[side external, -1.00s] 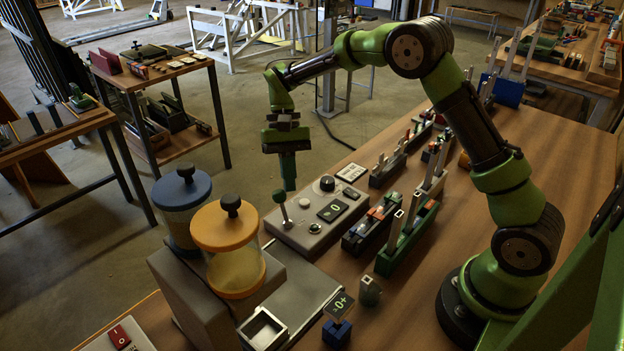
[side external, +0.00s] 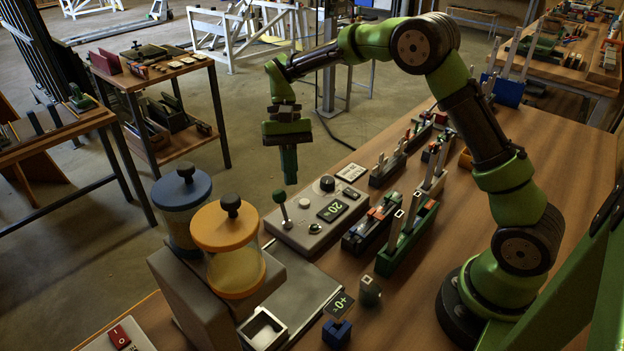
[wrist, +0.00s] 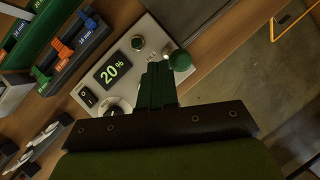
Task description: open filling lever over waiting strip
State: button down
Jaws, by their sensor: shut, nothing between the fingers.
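The lever with a green knob (side external: 279,197) stands at the left end of the grey control box (side external: 300,238). In the wrist view the knob (wrist: 180,60) shows just right of my fingertips. My gripper (side external: 290,182) is shut and empty, pointing down just above and beside the knob; I cannot tell whether they touch. The box's display (side external: 332,211) reads 20, and reads 20% in the wrist view (wrist: 112,70). A flat grey strip (side external: 312,292) lies in front of the box, with an open square metal tray (side external: 264,329) at its near end.
A blue-lidded jar (side external: 183,205) and an orange-lidded jar (side external: 226,245) stand on a grey block left of the strip. Racks (side external: 408,238) with upright pieces stand right of the box.

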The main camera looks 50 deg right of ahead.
jog(key=w+d+r, duration=0.2)
jog(key=d+r, duration=0.4)
jog(key=r, duration=0.3)
jog(key=shift+w+r, duration=0.25)
jog(key=shift+r, duration=0.15)
